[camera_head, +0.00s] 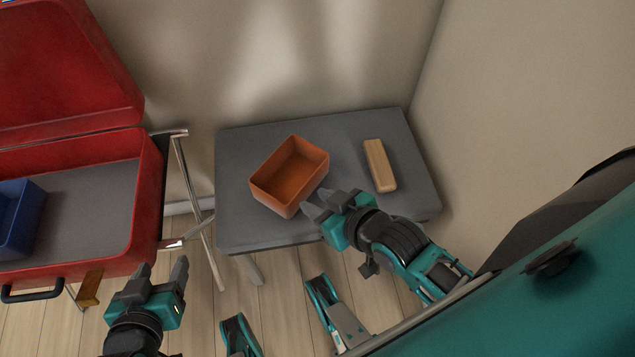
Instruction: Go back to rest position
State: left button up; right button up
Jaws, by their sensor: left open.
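My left gripper (162,270) is at the lower left, in front of the red suitcase. Its two fingers are apart with nothing between them, so it is open and empty. My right gripper (318,202) is over the front edge of the grey table (235,165), close to the near right side of an orange box (275,194). Its fingers look apart and I see nothing held between them. I cannot tell whether a fingertip touches the box. The orange box is open-topped and looks empty.
A tan block (379,165) lies on the table's right part. An open red suitcase (147,205) on a metal-legged stand (190,180) is at the left, with a blue container (20,218) inside. Walls close off the back and right. Wood floor (285,285) shows in front.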

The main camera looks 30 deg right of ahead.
pick_arm(q)
jog(key=s+a+r+y+p, duration=0.1)
jog(key=a+r+p, duration=0.2)
jog(key=r+p, duration=0.8)
jog(key=shift+s+r+p, duration=0.2)
jog(key=shift+s+p, duration=0.1)
jog(key=shift+p, duration=1.95)
pick_arm(e)
jog(key=s+d+r, duration=0.1)
jog(key=d+r, duration=0.2)
jog(key=r, duration=0.8)
jog(key=shift+s+r+h, duration=0.15)
jog(key=shift+r+h, duration=0.15)
jog(key=shift+h, duration=0.1)
pick_arm(q)
jog(key=shift+a, duration=0.1)
